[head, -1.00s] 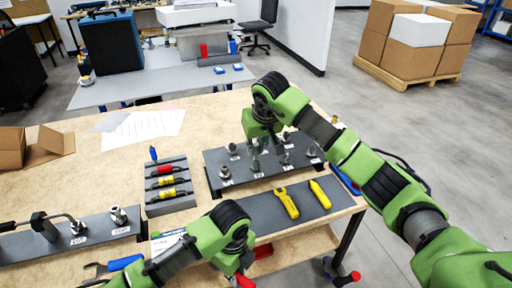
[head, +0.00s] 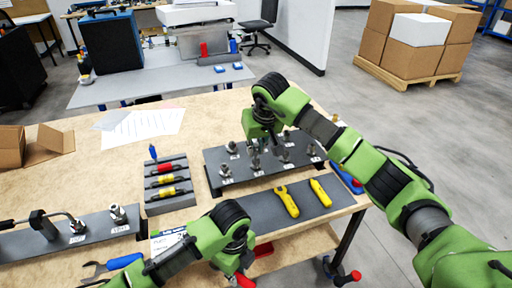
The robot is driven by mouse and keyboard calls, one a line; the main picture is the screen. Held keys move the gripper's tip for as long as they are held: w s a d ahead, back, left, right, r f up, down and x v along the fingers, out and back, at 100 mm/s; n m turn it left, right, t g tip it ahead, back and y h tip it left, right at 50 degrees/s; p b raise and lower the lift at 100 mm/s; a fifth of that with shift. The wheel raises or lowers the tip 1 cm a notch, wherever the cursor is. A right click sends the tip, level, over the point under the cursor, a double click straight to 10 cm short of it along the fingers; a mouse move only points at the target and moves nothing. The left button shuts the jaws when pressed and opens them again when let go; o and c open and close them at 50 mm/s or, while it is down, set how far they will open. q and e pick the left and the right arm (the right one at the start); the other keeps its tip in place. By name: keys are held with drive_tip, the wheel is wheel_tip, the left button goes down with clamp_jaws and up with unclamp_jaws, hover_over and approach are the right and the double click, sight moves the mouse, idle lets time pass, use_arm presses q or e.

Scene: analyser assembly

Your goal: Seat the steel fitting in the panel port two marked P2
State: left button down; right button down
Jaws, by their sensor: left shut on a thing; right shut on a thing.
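My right gripper (head: 255,146) points down over the dark plate (head: 213,184) on the right of the bench, which carries several steel fittings with small white labels. It is shut on a steel fitting (head: 255,163) standing among the others; its lower end and any port under it are hard to make out. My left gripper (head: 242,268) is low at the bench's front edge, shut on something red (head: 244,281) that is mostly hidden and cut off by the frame. The labels are too small to read, so I cannot tell which one is P2.
A dark mat (head: 255,208) with two yellow tools lies in front of the plate. A grey holder (head: 153,207) with coloured tools is to its left. Another dark plate (head: 20,244) with fittings is at far left. Papers (head: 150,128) lie behind; the bench's back middle is clear.

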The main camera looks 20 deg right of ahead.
drive_tip(key=shift+f+b, duration=0.35)
drive_tip(key=shift+f, duration=0.2)
drive_tip(key=c, duration=1.9)
unclamp_jaws()
drive_tip(key=v, duration=1.2)
